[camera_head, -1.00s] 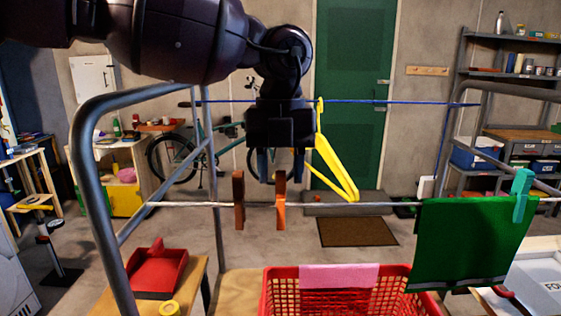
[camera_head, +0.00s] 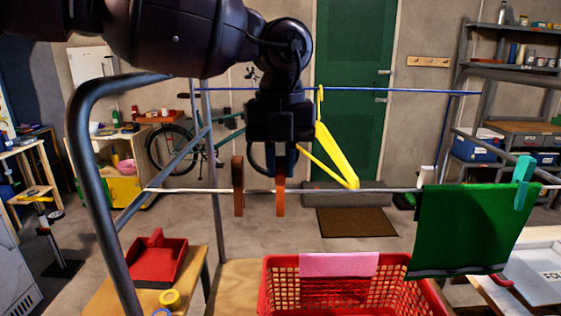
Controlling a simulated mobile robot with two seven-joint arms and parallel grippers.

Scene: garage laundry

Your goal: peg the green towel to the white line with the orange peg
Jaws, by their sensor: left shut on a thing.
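The green towel (camera_head: 465,232) hangs over the right part of the white line (camera_head: 340,190). A teal peg (camera_head: 523,182) sits at its upper right corner. The orange peg (camera_head: 281,200) is upright on the line, left of the towel and apart from it. My left gripper (camera_head: 282,174) points down from above and is shut on the top of the orange peg. Its fingers partly hide the peg's top. My right gripper is not in view.
A brown peg (camera_head: 238,188) sits on the line just left of the orange one. A yellow hanger (camera_head: 335,160) hangs from the blue line (camera_head: 400,91) behind. A red basket (camera_head: 345,302) with a pink cloth (camera_head: 338,264) stands below. Grey rack tubes (camera_head: 82,170) frame the left.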

